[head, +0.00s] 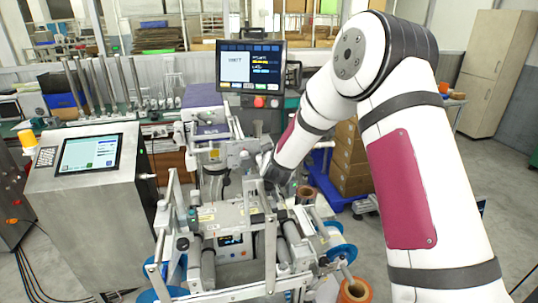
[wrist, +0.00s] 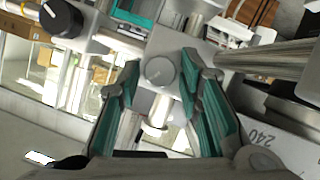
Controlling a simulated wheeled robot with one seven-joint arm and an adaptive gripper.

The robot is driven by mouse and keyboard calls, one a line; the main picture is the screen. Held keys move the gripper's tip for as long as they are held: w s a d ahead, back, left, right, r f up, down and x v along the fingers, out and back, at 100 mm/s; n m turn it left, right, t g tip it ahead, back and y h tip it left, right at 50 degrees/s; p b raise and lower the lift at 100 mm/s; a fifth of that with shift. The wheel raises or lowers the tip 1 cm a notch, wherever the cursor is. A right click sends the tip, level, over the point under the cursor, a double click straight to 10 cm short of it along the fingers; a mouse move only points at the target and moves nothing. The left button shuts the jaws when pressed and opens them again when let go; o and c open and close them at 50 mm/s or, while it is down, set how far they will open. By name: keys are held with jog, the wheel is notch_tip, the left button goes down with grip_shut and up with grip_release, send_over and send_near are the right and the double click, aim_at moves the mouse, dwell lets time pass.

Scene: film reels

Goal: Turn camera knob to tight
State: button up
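My gripper (wrist: 162,68) is open in the wrist view, its two teal-padded fingers spread apart. A round grey knob (wrist: 159,71) shows between the fingertips, beyond or level with them; I cannot tell the remaining distance, and no finger visibly touches it. A black knob (wrist: 62,18) with a white pointer line sits at the upper left of the wrist view, outside the fingers. I cannot tell for certain which is the camera knob. In the head view my gripper (head: 268,168) is small and partly hidden by the arm, at the upper part of the film-reel machine (head: 233,215).
Metal bars and rollers (wrist: 275,58) crowd the right of the wrist view. In the head view a monitor (head: 250,66) with a red button stands behind the machine. A grey console (head: 85,200) stands left, cardboard boxes (head: 350,160) right. Open floor lies at the right.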

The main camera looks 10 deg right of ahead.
grip_shut()
jog(key=shift+d, duration=0.1)
jog(key=shift+d+f+m+t+y+p, duration=0.15)
jog(key=shift+m+t+y, duration=0.1)
jog(key=shift+m+y, duration=1.35)
jog(key=shift+d+m+t+y+p, duration=0.2)
jog(key=shift+m+y, duration=0.65)
jog(key=shift+m, duration=1.5)
jog(key=shift+d+f+m+t+y+p, duration=0.15)
jog(key=shift+m+t+y, duration=0.1)
jog(key=shift+m+y, duration=1.35)
jog(key=shift+m, duration=0.45)
jog(key=shift+h, duration=0.25)
